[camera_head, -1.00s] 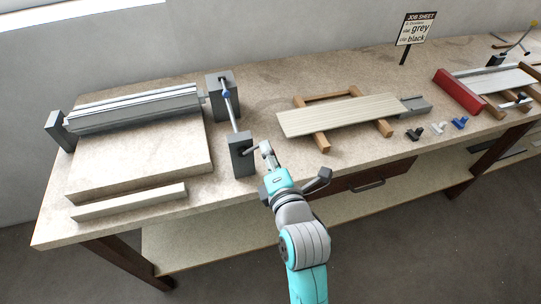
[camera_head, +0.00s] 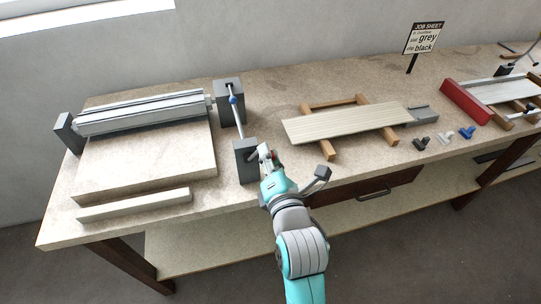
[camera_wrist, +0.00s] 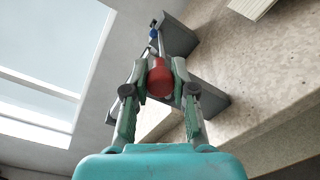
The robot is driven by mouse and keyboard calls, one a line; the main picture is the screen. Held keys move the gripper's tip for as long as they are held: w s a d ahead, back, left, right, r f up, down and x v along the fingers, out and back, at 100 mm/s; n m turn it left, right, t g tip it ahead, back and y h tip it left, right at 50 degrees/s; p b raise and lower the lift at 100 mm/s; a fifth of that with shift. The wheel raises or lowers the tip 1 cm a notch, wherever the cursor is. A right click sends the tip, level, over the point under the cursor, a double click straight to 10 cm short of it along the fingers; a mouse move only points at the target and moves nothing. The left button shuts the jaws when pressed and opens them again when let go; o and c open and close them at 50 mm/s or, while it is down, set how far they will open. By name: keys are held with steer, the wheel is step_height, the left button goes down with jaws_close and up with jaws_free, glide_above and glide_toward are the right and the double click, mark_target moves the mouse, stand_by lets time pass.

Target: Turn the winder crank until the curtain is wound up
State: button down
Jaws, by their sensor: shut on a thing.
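The winder crank's red knob (camera_wrist: 160,79) sits between the fingers of my gripper (camera_wrist: 159,72) in the wrist view. My gripper (camera_head: 268,157) is shut on it at the right side of the front grey winder block (camera_head: 246,163). A pale rod (camera_head: 239,122) with a blue joint runs from this block to the rear grey block (camera_head: 229,98). The curtain (camera_head: 145,113) lies as a long grey slatted bundle along the back of a raised beige board at the left. How much of it is wound cannot be told. Fingers partly hide the crank arm.
A pale slatted panel (camera_head: 345,122) lies on wooden bars right of the winder. Small black, grey and blue clips (camera_head: 467,132) and a red block (camera_head: 466,101) lie further right. A job sheet sign (camera_head: 424,38) stands behind. A light strip (camera_head: 135,205) lies along the front left.

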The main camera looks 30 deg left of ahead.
steer(key=shift+r, duration=0.15)
steer(key=c, duration=1.1)
jaws_free()
steer(key=shift+o, duration=0.9)
steer(key=shift+f, duration=0.2)
steer(key=v, duration=1.2)
